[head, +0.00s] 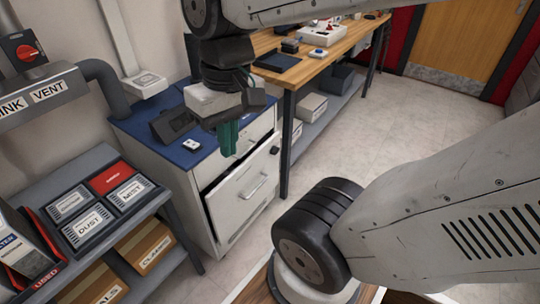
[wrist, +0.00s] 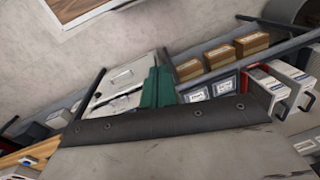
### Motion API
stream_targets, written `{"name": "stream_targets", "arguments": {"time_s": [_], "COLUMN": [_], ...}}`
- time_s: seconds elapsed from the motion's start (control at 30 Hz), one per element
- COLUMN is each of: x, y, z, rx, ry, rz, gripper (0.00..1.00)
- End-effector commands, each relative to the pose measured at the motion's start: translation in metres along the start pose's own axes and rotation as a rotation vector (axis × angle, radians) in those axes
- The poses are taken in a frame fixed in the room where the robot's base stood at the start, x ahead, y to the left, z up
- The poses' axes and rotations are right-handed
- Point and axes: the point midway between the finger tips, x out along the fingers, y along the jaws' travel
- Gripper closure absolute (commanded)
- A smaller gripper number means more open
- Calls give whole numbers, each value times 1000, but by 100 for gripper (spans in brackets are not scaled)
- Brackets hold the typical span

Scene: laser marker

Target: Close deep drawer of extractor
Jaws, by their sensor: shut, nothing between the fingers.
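The extractor cabinet is white with a blue top (head: 190,150). Its deep drawer (head: 240,205) is the lower one, with a bar handle. A dark gap shows along its top edge, so it stands partly open. The shallower drawer (head: 254,132) above it looks closed. My gripper (head: 228,152) has green fingers, shut and empty, pointing down in front of the cabinet above the deep drawer. Whether it touches the cabinet cannot be told. In the wrist view, the green fingers (wrist: 157,80) show beside the white drawer fronts (wrist: 122,74); the gripper body hides part of them.
A wooden workbench (head: 325,65) stands beyond the cabinet at the right. A grey shelf (head: 160,203) with filter boxes and cardboard cartons (head: 145,245) stands at the left. A grey duct (head: 107,85) is above the cabinet's left side. The floor (head: 350,135) to the right is clear.

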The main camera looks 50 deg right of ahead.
Motion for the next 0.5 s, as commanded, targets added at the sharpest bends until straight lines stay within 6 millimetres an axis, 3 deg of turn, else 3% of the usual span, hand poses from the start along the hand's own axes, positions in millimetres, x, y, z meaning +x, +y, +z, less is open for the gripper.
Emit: {"name": "stream_targets", "arguments": {"time_s": [0.27,0.5], "x": [30,66], "y": [2,37], "z": [-66,-133], "rx": [340,669], "ry": [-266,-415], "rz": [-307,-627], "gripper": [100,100]}}
